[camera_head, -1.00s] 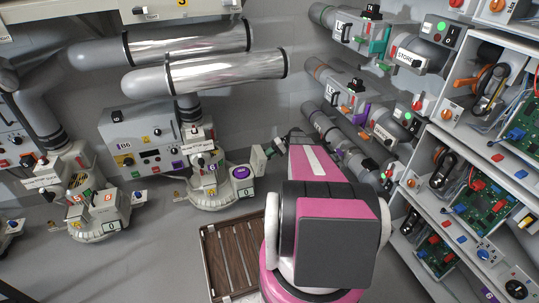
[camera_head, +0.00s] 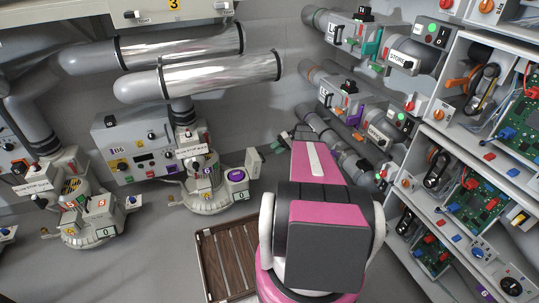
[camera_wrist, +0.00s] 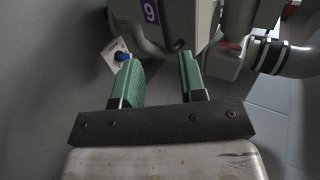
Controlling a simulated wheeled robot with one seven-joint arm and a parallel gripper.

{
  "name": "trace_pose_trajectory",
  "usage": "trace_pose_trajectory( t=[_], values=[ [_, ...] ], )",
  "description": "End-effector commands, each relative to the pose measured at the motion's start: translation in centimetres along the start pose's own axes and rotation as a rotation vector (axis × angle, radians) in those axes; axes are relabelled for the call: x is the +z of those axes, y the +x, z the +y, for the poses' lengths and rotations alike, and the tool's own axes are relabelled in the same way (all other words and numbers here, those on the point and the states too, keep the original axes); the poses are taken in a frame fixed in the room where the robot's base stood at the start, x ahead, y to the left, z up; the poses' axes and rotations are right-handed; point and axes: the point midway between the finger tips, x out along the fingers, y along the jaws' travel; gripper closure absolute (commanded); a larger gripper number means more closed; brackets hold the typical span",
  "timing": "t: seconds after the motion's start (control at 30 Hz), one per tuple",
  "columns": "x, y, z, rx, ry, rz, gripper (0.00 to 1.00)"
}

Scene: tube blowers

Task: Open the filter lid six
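The machine with the purple 6 label (camera_head: 207,172) stands left of centre in the head view. On its right side is a round purple-faced part (camera_head: 236,176). A pale flat plate (camera_head: 254,163), which looks like the filter lid, stands upright beside that part. My gripper (camera_head: 287,134) is right of the plate and apart from it, partly hidden by my arm. In the wrist view, my gripper (camera_wrist: 161,62) has its green fingers apart with nothing between them. A purple label (camera_wrist: 150,12) reads upside down beyond them, with a blue knob (camera_wrist: 123,57) at left.
A similar machine (camera_head: 95,222) stands at left. A slatted brown rack (camera_head: 205,262) lies on the floor below. Pipes and valve boxes (camera_head: 345,100) line the wall at right, beside shelves of circuit boards (camera_head: 480,200). Silver pipes (camera_head: 220,72) run above.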

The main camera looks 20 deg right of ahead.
Motion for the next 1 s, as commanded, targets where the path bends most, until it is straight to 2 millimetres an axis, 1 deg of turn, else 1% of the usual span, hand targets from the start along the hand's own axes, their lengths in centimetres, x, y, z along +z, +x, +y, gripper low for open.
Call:
trace_pose_trajectory(
  t=[0.03, 0.1, 0.23, 0.37, 0.77, 0.87, 0.97, 1.0],
  values=[
    [-0.1, -0.9, 0.1, 0.001, 0.0, 0.002, 0.62],
    [-0.1, -1.6, 0.1, 0.001, 0.001, 0.001, 0.62],
    [0.0, -2.6, 0.1, 0.0, 0.001, 0.0, 0.62],
    [0.0, -2.9, 0.1, 0.0, 0.001, 0.0, 0.62],
    [0.0, -2.9, 0.1, 0.001, 0.001, 0.0, 0.62],
    [0.4, -2.3, -0.6, 0.015, 0.005, -0.008, 0.62],
    [1.6, -0.5, -2.6, 0.07, 0.023, -0.032, 0.62],
    [2.4, 0.6, -3.8, 0.104, 0.033, -0.046, 0.62]
  ],
)
